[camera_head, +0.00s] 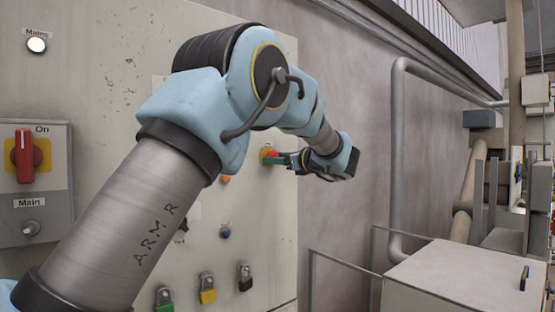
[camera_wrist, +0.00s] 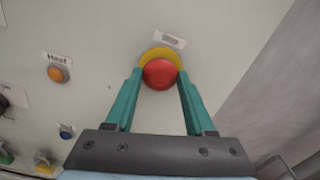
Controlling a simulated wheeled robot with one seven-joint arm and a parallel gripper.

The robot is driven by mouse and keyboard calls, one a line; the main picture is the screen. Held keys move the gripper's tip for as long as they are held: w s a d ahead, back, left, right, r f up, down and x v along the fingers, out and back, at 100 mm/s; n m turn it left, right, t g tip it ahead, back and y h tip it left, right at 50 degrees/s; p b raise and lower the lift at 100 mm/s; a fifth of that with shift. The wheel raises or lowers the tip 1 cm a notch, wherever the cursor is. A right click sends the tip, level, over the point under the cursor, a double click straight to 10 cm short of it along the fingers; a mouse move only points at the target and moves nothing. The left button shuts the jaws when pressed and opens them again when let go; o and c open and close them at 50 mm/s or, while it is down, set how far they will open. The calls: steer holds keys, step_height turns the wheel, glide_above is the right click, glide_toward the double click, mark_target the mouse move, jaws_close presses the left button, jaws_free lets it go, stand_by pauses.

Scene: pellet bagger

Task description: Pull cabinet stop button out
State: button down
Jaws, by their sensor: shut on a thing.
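The cabinet stop button (camera_wrist: 160,74) is a round red mushroom head on a yellow backing (camera_wrist: 158,54), mounted on the pale cabinet front. My gripper (camera_wrist: 159,78) has its two green fingers on either side of the red head, shut on it. In the head view the red button (camera_head: 268,154) shows near the cabinet's right edge, with my gripper (camera_head: 279,158) reaching it from the right. How far the button stands out from its backing cannot be told.
The cabinet (camera_head: 110,75) also carries a red main switch (camera_head: 25,156), a white lamp (camera_head: 37,45), a blue button (camera_head: 225,232) and several padlocks (camera_head: 208,289) below. An orange button labelled Heat (camera_wrist: 58,73) is left of the gripper. A grey box (camera_head: 455,275) stands at the right.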

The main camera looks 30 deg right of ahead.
steer(key=shift+s, duration=0.1)
steer(key=shift+s+d+f+b, duration=0.1)
steer(key=shift+s+d+b, duration=0.05)
steer(key=shift+s+b, duration=0.3)
steer(key=shift+c, duration=1.2)
jaws_free()
steer(key=shift+s, duration=0.1)
steer(key=s+d+b, duration=0.2)
steer(key=s+b, duration=0.1)
steer(key=s, duration=0.7)
steer(key=shift+s+b, duration=0.3)
steer(key=shift+b, duration=0.05)
